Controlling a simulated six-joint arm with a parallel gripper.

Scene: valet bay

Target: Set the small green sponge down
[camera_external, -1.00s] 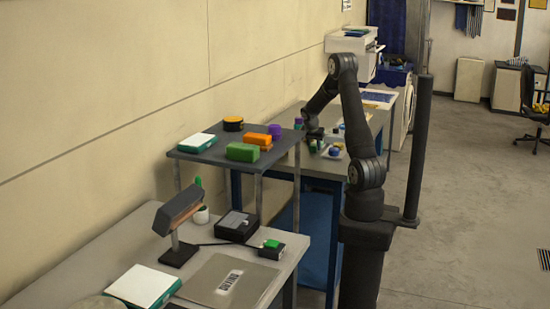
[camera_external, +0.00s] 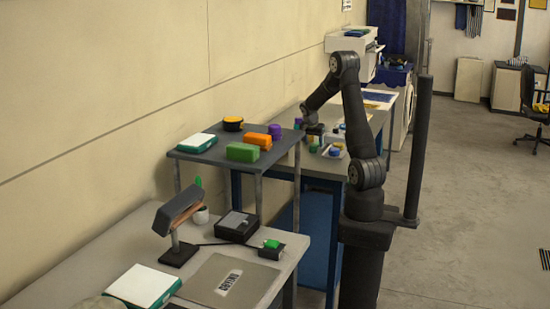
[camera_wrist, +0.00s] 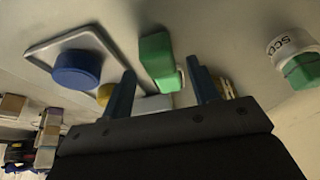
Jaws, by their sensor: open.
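A small green block, which looks like the sponge (camera_wrist: 157,55), rests on the light bench top in the wrist view, beside a shallow tray (camera_wrist: 62,35). It lies just beyond and between my gripper's (camera_wrist: 162,68) two spread fingers, with a gap on both sides. A whitish piece shows at its near end. In the external view, a small green thing (camera_external: 314,148) sits under my gripper (camera_external: 314,133), left of the tray. My gripper is open, with nothing seen held.
A blue round thing (camera_wrist: 77,69) sits in the tray, with a yellow round thing (camera_wrist: 105,94) near it. A white labelled cup (camera_wrist: 291,46) with green in it stands at the right. The raised shelf (camera_external: 190,158) in front holds a larger green block (camera_external: 243,152) and an orange block (camera_external: 258,141).

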